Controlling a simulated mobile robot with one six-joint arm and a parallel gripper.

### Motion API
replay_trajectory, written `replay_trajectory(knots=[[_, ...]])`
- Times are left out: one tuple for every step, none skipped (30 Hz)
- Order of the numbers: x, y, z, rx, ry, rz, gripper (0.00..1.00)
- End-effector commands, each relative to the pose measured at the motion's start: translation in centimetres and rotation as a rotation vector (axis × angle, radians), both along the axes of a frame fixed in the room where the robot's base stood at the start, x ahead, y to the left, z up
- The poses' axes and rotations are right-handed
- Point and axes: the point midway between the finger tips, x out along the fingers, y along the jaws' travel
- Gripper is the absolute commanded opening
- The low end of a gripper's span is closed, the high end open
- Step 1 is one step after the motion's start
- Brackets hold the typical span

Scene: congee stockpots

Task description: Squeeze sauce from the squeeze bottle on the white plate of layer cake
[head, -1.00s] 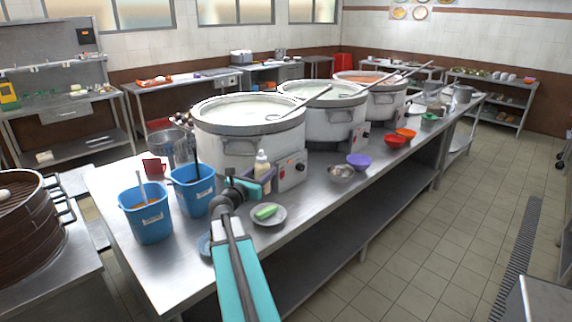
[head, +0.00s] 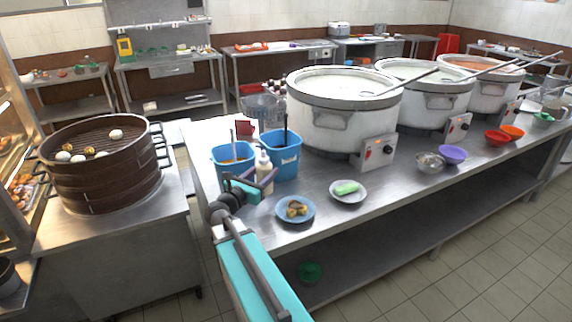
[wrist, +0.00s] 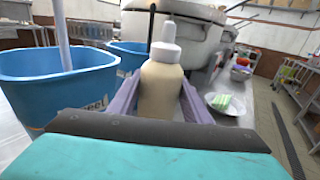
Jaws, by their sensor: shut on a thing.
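The squeeze bottle (head: 264,172), cream-coloured with a white nozzle cap, is upright between the fingers of my gripper (head: 254,184). In the wrist view the bottle (wrist: 161,85) stands between the two purple fingers, and my gripper (wrist: 160,105) is shut on it. The white plate (head: 359,198) with green layer cake (head: 346,188) lies on the steel table to the right of my gripper. The plate (wrist: 238,112) and cake (wrist: 222,102) also show right of the bottle in the wrist view.
A blue plate (head: 296,220) with brownish food lies near the table's front edge, between gripper and white plate. Two blue buckets (head: 232,172) (head: 283,160) stand just behind the bottle. Large pots (head: 343,125) line the table's back. A bamboo steamer (head: 100,175) stands at left.

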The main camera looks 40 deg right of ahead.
Motion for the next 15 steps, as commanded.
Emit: replay_trajectory(knots=[[0.4, 1.4, -0.2, -0.001, 0.001, 0.013, 0.34], [0.6, 2.2, -0.4, -0.002, 0.001, 0.020, 0.34], [0.8, 3.2, -0.5, -0.002, 0.001, 0.028, 0.34], [1.0, 4.0, -0.7, -0.002, 0.001, 0.036, 0.34], [1.2, 4.7, -0.8, -0.002, 0.001, 0.042, 0.34], [1.4, 5.8, -1.0, -0.002, 0.001, 0.050, 0.34], [1.5, 6.5, -1.1, -0.002, 0.001, 0.057, 0.34], [1.7, 7.3, -1.2, -0.002, 0.001, 0.064, 0.34], [1.9, 8.4, -1.4, -0.002, 0.001, 0.074, 0.34], [2.0, 9.2, -1.5, -0.002, 0.001, 0.080, 0.34], [2.1, 10.1, -1.6, -0.002, 0.001, 0.088, 0.34], [2.2, 11.2, -1.8, -0.002, 0.001, 0.098, 0.34], [2.3, 12.1, -2.0, -0.002, 0.001, 0.106, 0.34], [2.4, 12.9, -2.1, -0.002, 0.001, 0.113, 0.34], [2.5, 14.1, -2.3, -0.002, 0.001, 0.123, 0.34]])
